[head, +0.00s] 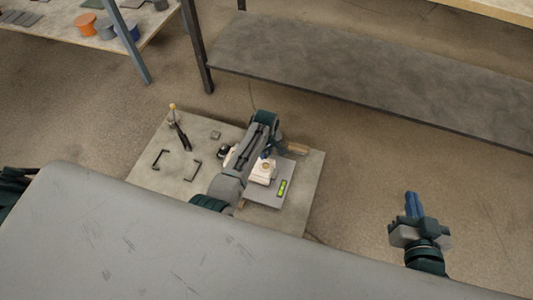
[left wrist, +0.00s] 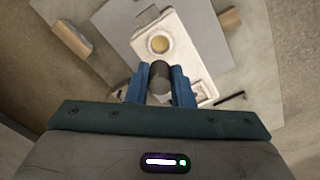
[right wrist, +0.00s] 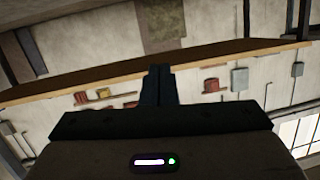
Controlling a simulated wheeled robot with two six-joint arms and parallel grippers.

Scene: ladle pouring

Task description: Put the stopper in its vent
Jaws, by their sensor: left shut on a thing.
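My left gripper (head: 268,154) is shut on a dark grey cylindrical stopper (left wrist: 159,79), held between its blue fingers in the left wrist view. The white block (head: 262,173) sits on a grey plate (head: 262,197). It has a round, tan-coloured vent (left wrist: 159,43) in its top, which appears just beyond the stopper in the left wrist view. The stopper looks apart from the vent; its exact height above it I cannot tell. In the head view I cannot make out the stopper at the gripper. My right gripper (head: 412,205) is shut and empty, away to the right.
The grey board (head: 150,178) bears a yellow-knobbed lever (head: 173,107), black brackets (head: 193,171), a small grey block (head: 215,135) and a green level (head: 282,187). A wooden piece (head: 297,148) lies beyond the white block. A shelf (head: 370,75) stands behind; floor is clear at right.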

